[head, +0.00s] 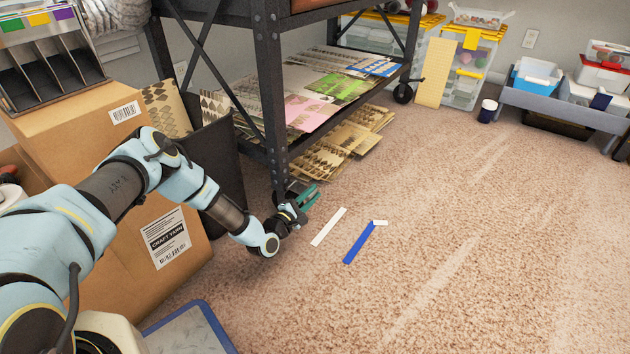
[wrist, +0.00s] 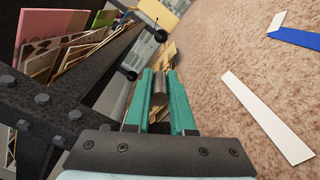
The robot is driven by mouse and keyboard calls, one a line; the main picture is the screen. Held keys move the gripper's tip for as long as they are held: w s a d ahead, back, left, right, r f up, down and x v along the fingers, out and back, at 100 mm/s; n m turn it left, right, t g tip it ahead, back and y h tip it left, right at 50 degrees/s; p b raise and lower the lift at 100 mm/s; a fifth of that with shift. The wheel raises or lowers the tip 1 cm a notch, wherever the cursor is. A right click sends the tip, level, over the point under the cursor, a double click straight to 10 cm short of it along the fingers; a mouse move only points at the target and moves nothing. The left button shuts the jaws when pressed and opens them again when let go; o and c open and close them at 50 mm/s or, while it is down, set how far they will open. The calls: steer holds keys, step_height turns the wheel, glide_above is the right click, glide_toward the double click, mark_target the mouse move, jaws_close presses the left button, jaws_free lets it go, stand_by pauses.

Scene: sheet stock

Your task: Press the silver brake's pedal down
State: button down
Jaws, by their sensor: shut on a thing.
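My gripper (head: 305,194) is low over the carpet, beside the foot of the dark rack's front leg (head: 270,110). In the wrist view its two teal fingers (wrist: 159,85) point forward and are close together. A short grey metallic piece (wrist: 158,86) sits between them, and the fingers are shut on it. It looks like the silver brake's pedal. How far down it is pressed cannot be told. In the head view the gripper and the leg hide it, and the rest of the brake is not clear.
The rack (wrist: 75,110) stands close on the left, with a far black caster (head: 403,93). A cardboard box (head: 110,150) stands by my arm. A white strip (head: 328,227) and a blue strip (head: 359,242) lie on the carpet. Open carpet (head: 480,230) extends right.

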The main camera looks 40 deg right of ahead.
steer(key=shift+w+a+f+m+p, duration=0.1)
steer(key=shift+w+f+m+p, duration=0.05)
steer(key=shift+f+m+p, duration=1.3)
steer(key=shift+r, duration=0.2)
steer(key=c, duration=0.8)
jaws_free()
steer(key=shift+o, duration=0.2)
steer(key=shift+r, duration=0.1)
steer(key=p+v, duration=0.4)
steer(key=v, duration=0.6)
steer(key=shift+a, duration=0.35)
